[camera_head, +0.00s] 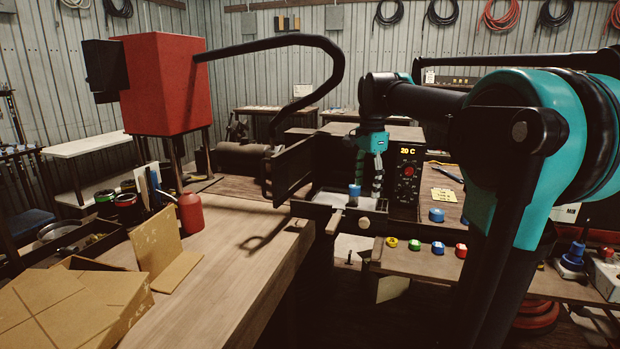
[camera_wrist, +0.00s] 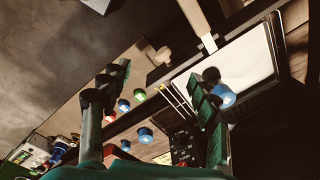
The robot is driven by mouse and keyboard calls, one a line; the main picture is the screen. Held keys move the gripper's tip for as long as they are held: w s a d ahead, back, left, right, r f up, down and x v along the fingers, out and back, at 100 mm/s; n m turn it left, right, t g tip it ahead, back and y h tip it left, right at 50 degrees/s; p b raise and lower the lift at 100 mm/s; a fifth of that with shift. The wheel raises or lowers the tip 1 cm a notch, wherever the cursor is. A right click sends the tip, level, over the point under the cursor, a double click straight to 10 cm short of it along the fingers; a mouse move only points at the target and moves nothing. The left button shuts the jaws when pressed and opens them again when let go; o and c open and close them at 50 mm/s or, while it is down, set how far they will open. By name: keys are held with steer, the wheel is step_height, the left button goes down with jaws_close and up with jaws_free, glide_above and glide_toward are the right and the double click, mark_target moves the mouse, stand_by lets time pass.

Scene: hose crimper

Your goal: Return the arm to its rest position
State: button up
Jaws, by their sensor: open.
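My arm reaches in from the right in the head view, with a dark elbow and a teal wrist. My gripper (camera_head: 369,188) hangs down over the crimper's open white-bottomed bay (camera_head: 325,200), beside the display panel. Its fingers also show in the wrist view (camera_wrist: 158,84), apart, with nothing between them. A blue-topped piece (camera_head: 354,190) stands in the bay close to one finger; in the wrist view it (camera_wrist: 223,96) appears just beside the right finger. I cannot tell whether they touch.
The crimper's dark door (camera_head: 293,168) stands open left of my gripper. The control panel (camera_head: 407,172) reads "20 C". Yellow, green, blue and red buttons (camera_head: 414,244) line the front shelf. A wooden bench (camera_head: 235,235) with cardboard (camera_head: 70,305) and a red bottle (camera_head: 191,213) lies left.

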steer(key=s+d+f+n+t, duration=0.1)
steer(key=s+f+n, duration=0.3)
steer(key=s+f, duration=0.3)
steer(key=s+d+f+n+t, duration=0.1)
steer(key=s+f+n, duration=0.4)
steer(key=f, duration=0.9)
steer(key=s+d+f+n+t, duration=0.1)
steer(key=s+f+n, duration=0.3)
steer(key=s+f, duration=0.5)
steer(key=shift+d+f+t, duration=0.2)
steer(key=shift+f+t, duration=0.1)
steer(key=shift+f, duration=0.45)
